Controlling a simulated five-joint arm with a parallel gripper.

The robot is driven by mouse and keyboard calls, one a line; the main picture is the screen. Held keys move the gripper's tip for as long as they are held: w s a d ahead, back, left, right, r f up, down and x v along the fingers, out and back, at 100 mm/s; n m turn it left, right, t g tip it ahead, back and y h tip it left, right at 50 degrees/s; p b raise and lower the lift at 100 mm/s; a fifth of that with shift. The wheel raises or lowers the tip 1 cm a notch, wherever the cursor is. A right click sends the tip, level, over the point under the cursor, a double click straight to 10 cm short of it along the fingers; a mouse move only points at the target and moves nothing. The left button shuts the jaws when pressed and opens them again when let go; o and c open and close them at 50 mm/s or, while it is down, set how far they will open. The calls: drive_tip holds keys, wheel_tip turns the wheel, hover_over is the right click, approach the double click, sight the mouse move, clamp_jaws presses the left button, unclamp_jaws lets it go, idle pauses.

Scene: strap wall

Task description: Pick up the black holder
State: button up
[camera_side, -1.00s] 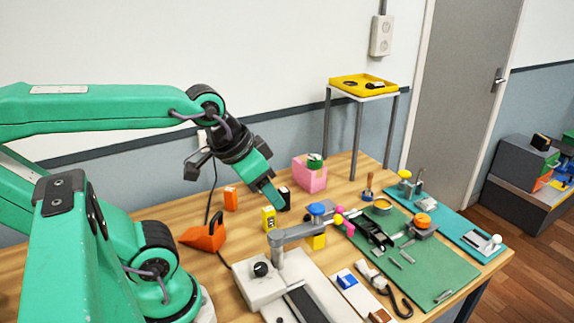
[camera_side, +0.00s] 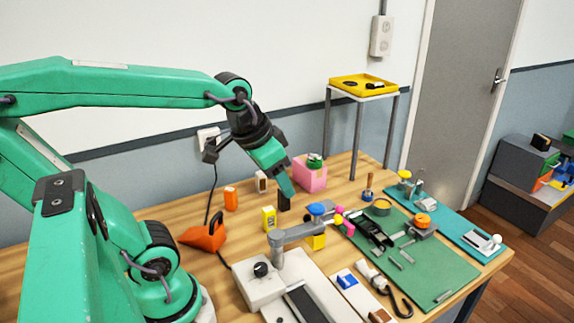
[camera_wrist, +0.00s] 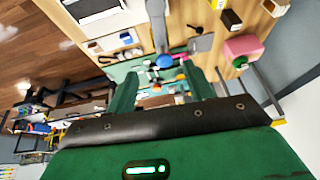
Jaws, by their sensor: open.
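A small upright black block (camera_side: 284,201), the likeliest black holder, stands on the wooden table just below my gripper (camera_side: 287,186). The fingertips overlap its top in the side view, and I cannot tell whether they touch it. In the wrist view a dark block (camera_wrist: 231,20) shows near the top, outside the space between the fingers. My gripper (camera_wrist: 163,88) has its two green fingers spread apart with nothing held. Another black piece (camera_side: 371,233) lies on the green mat to the right; its shape is not clear.
A yellow box (camera_side: 268,219) and a white-and-brown box (camera_side: 261,182) stand close left of the block. A pink box (camera_side: 310,175) is behind right. A grey arm fixture with a blue knob (camera_side: 316,209) is close in front. An orange object (camera_side: 205,237) lies left.

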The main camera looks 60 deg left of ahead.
drive_tip(key=w+a+f+g, duration=0.1)
drive_tip(key=w+a, duration=0.4)
drive_tip(key=g, duration=0.4)
hover_over(284, 199)
drive_tip(key=shift+m, duration=0.3)
drive_tip(key=f, duration=1.3)
drive_tip(key=shift+w+a+f, duration=0.25)
drive_tip(key=shift+a, duration=0.15)
drive_tip(key=shift+a+f, duration=0.4)
drive_tip(key=shift+f, duration=1.3)
drive_tip(key=shift+w+f, duration=0.1)
drive_tip(key=shift+f, duration=2.5)
